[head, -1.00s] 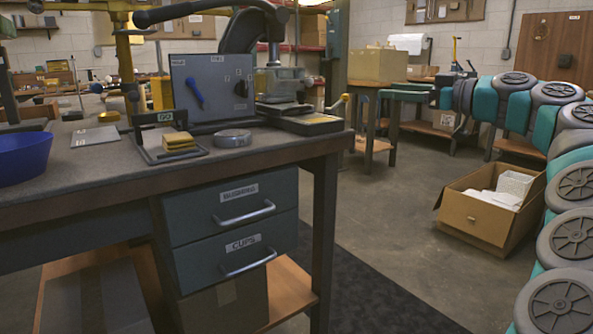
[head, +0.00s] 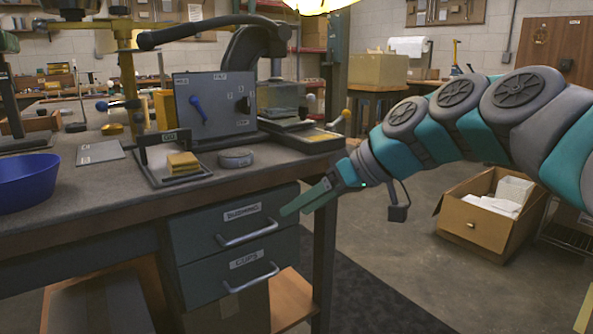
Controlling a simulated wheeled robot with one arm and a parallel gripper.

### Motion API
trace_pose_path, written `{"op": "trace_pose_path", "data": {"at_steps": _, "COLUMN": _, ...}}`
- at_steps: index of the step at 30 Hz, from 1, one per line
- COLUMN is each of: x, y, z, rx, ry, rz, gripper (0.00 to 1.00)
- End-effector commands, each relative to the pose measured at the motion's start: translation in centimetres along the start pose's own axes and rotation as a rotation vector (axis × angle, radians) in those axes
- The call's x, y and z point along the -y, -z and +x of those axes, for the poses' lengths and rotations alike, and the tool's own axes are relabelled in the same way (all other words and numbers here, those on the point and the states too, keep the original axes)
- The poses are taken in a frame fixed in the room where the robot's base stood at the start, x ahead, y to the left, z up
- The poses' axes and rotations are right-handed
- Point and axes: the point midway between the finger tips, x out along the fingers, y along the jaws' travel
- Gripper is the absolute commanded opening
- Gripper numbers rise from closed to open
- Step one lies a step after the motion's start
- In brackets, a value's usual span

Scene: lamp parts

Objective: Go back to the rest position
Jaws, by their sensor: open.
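My arm reaches in from the right edge, with teal and grey joints. My gripper (head: 312,197) is in front of the bench's right end, beside the drawers, and points left and slightly down. One greenish finger shows clearly; I see nothing held. The workbench (head: 105,222) stands at the left. Its two drawers, the upper one labelled BUSHING (head: 240,213) and the lower one CUPS (head: 245,262), look shut.
A blue bowl (head: 27,184), a stand with yellow pads (head: 183,163), a round grey puck (head: 236,158) and a grey panel with a blue lever (head: 215,106) are on the bench. An open cardboard box (head: 474,222) sits on the floor right. Floor between is clear.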

Motion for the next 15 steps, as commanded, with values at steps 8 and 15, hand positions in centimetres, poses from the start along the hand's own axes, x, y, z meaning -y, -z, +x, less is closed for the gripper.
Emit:
{"op": "trace_pose_path", "data": {"at_steps": 8, "x": 4.2, "y": -14.6, "z": 2.0, "rx": 0.364, "ry": -0.170, "rz": 0.277, "gripper": 0.62}}
{"op": "trace_pose_path", "data": {"at_steps": 15, "x": 5.6, "y": -28.3, "z": -0.4, "rx": 0.613, "ry": -0.403, "rz": 0.551, "gripper": 0.62}}
